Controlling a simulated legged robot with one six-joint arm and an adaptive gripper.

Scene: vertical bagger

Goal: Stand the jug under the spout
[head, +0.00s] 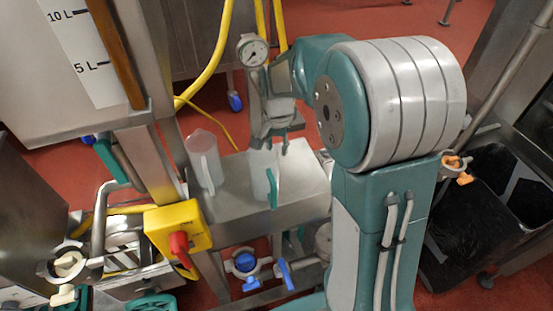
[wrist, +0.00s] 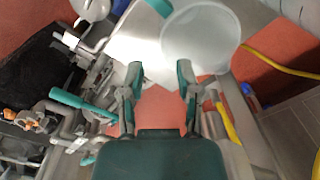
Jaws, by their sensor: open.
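Two translucent jugs stand upright on a steel table. One jug (head: 262,168) has a teal handle on its right side; the other (head: 203,160) has a white handle and stands to its left. My gripper (head: 272,143) is at the teal-handled jug's upper end and partly hides it. In the wrist view my gripper (wrist: 160,72) is open, with nothing between the fingers. I cannot make out which part is the spout.
The steel table (head: 305,178) is bare right of the jugs. A tank with litre marks (head: 75,50) stands at the upper left, with a teal valve handle (head: 108,160) below it. A yellow switch box (head: 178,228) is in front. A pressure gauge (head: 252,50) shows beyond the table.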

